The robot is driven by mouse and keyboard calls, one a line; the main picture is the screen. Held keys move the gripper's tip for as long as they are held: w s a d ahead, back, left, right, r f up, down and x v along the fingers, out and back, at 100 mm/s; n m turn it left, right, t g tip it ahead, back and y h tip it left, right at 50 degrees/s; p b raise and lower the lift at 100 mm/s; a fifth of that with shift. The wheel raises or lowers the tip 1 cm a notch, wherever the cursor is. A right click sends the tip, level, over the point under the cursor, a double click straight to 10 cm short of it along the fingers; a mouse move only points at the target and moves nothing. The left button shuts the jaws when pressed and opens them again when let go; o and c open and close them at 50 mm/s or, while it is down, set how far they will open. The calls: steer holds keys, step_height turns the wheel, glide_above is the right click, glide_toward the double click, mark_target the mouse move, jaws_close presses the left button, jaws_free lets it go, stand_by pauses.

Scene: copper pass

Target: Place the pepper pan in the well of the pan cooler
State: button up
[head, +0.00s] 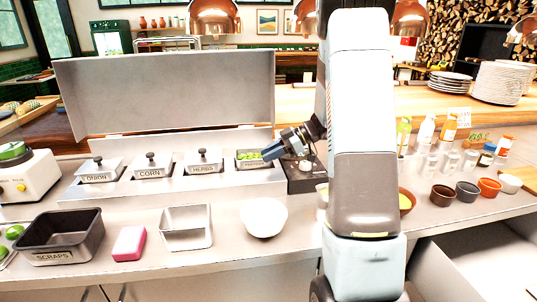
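The pan cooler (190,187) stands on the counter with its large grey lid (165,95) raised. The pepper pan (250,162) is at the rightmost place in the cooler's row; it has no lid, holds green pieces and has a label on its front. It looks about level with its neighbours, but I cannot tell if it is fully seated. My gripper (273,152) reaches in from the right, its fingertips at the pan's right end. My arm partly hides the area to the right. I cannot tell whether the fingers are closed on the rim.
Lidded onion (100,171), corn (152,166) and herbs (204,161) pans fill the row to the left. In front are a scraps bin (62,237), a pink sponge (129,243), an empty metal pan (186,228) and a white bowl (264,217). Bottles and small bowls stand right.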

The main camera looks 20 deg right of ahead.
steer(key=r+v, duration=0.1)
steer(key=v, duration=1.1)
steer(key=w+a+r+m+t+h, duration=0.3)
steer(key=w+a+r+t+h, duration=0.15)
steer(key=w+r+t, duration=0.55)
steer(key=s+d+r+m+t+h, duration=0.1)
steer(key=s+r+m+t+h, duration=0.1)
steer(key=s+r+m+h, duration=0.65)
steer(key=s+a+f+m+g, duration=0.1)
steer(key=s+a+f+g, duration=0.2)
steer(key=s, duration=0.6)
steer(key=s+a+f+m+g, duration=0.2)
steer(key=s+a, duration=0.3)
steer(key=s, duration=0.5)
steer(key=s+a+f+m+g, duration=0.1)
steer(key=s+a+f+g, duration=0.3)
steer(key=s, duration=0.6)
steer(key=shift+a+m+y, duration=0.35)
steer(key=shift+a+y, duration=0.05)
steer(key=shift+a, duration=0.15)
steer(key=shift+s, duration=0.1)
